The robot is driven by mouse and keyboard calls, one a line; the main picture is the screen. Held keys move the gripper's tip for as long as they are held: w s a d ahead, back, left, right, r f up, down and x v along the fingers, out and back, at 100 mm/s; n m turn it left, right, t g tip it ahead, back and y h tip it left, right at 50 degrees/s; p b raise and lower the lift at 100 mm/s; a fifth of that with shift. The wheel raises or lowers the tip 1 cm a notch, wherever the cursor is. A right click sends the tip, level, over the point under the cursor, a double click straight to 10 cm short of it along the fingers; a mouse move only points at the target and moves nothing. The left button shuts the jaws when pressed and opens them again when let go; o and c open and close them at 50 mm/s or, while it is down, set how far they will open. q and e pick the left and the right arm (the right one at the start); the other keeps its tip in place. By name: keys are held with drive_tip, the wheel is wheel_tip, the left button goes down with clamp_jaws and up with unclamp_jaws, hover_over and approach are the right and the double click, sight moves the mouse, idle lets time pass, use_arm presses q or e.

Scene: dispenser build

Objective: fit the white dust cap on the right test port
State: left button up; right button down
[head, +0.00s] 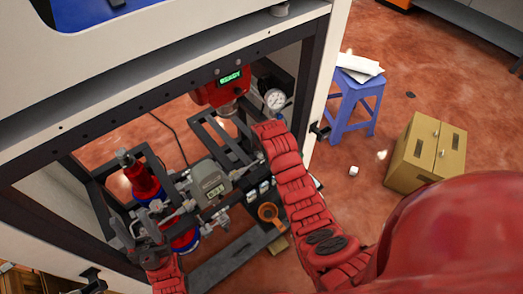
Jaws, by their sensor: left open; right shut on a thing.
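My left gripper (148,238) is at the lower left inside the dispenser frame. It is open, beside the red and blue cylinder and the metal fittings. My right arm reaches in from the lower right, and its red end lies near the middle of the frame. My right gripper (246,136) is dark and mostly hidden there, below the red READY unit (225,87). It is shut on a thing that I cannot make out. I cannot identify the white dust cap or the right test port for sure. Fittings sit around the grey metering box (210,182).
A round gauge (275,99) sits beside the READY unit, close to my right arm. The dispenser's dark posts and pale panels surround the work space. A blue stool (354,103), a cardboard box (427,152) and a small white object (354,171) are on the red floor to the right.

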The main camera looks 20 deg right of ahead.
idle(0.3)
drive_tip(key=shift+c, duration=0.2)
unclamp_jaws()
drive_tip(key=shift+r, duration=0.15)
drive_tip(key=shift+r+p, duration=1.15)
drive_tip(key=shift+r, duration=1.75)
